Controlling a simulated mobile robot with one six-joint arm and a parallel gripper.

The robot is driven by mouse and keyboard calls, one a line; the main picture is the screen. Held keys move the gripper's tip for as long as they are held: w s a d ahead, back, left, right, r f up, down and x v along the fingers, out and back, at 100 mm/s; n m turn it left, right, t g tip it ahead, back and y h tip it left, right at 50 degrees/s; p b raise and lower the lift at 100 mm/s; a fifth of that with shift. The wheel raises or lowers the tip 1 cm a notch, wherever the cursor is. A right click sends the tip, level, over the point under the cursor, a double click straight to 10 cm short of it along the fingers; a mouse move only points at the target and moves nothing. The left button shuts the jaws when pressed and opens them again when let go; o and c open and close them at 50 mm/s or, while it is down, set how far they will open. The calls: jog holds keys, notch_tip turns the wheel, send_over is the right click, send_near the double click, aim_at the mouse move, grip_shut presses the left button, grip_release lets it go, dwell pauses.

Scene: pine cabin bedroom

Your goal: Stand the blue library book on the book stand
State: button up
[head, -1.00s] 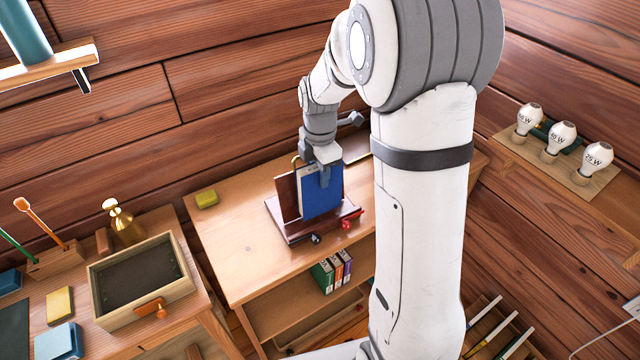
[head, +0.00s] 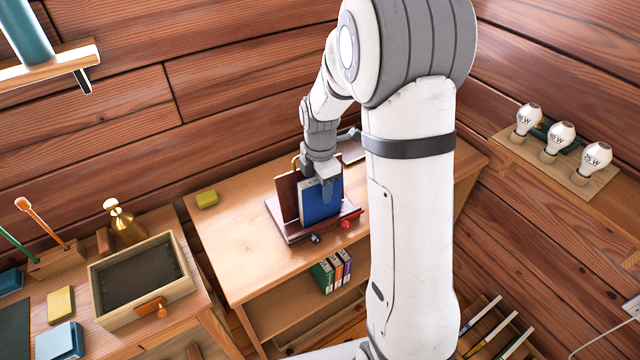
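The blue library book (head: 318,208) stands nearly upright on the dark brown book stand (head: 287,197), in front of its back panel. Its lower edge is at the stand's base, behind the front ledge; whether it touches the base is hard to tell. My gripper (head: 326,190) is at the book's top edge, with one grey finger over the front cover. The other finger is hidden behind the book, so I cannot tell whether the grip is closed on it.
A red object (head: 346,224) and a small dark object (head: 315,238) sit at the stand's front. Several upright books (head: 330,272) fill part of the shelf below. An open wooden box (head: 183,287) stands at left.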

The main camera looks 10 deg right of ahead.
notch_tip(320, 180, up, 12)
jog(key=shift+r, duration=0.15)
jog(key=s+r+m+t, duration=0.2)
jog(key=s+m+t, duration=0.1)
jog(key=s+m, duration=1.8)
jog(key=shift+s+r, duration=0.15)
jog(key=shift+s, duration=0.1)
dwell(1.3)
